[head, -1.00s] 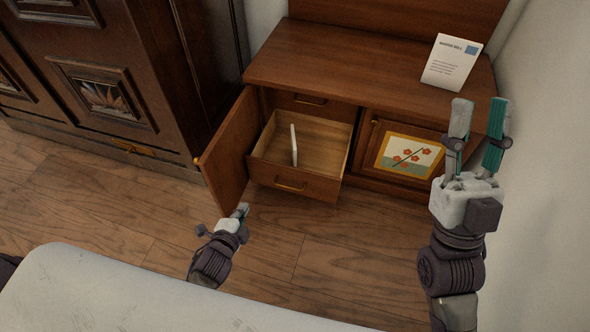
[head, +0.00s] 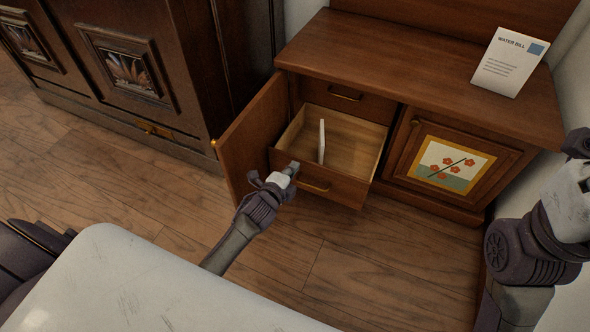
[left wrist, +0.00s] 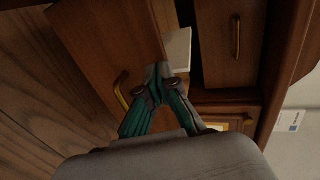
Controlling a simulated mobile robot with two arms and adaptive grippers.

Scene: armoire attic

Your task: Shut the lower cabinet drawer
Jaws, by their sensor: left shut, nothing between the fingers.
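The lower cabinet drawer (head: 350,145) is pulled out of the low wooden cabinet, and a thin white item (head: 321,141) stands upright in it. My left gripper (head: 294,167) is shut and empty, at the left part of the drawer's front, left of its brass handle (head: 314,187). In the left wrist view the shut fingertips (left wrist: 160,70) are close to the drawer front (left wrist: 105,55); I cannot tell if they touch. My right arm (head: 530,235) is at the right edge of the head view, its fingers out of the picture.
The cabinet door (head: 252,135) stands open left of the drawer. The upper drawer (head: 347,96) is shut, as is the right door with a flower picture (head: 450,167). A water bill (head: 510,62) stands on the cabinet top. A dark armoire (head: 150,60) is at left.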

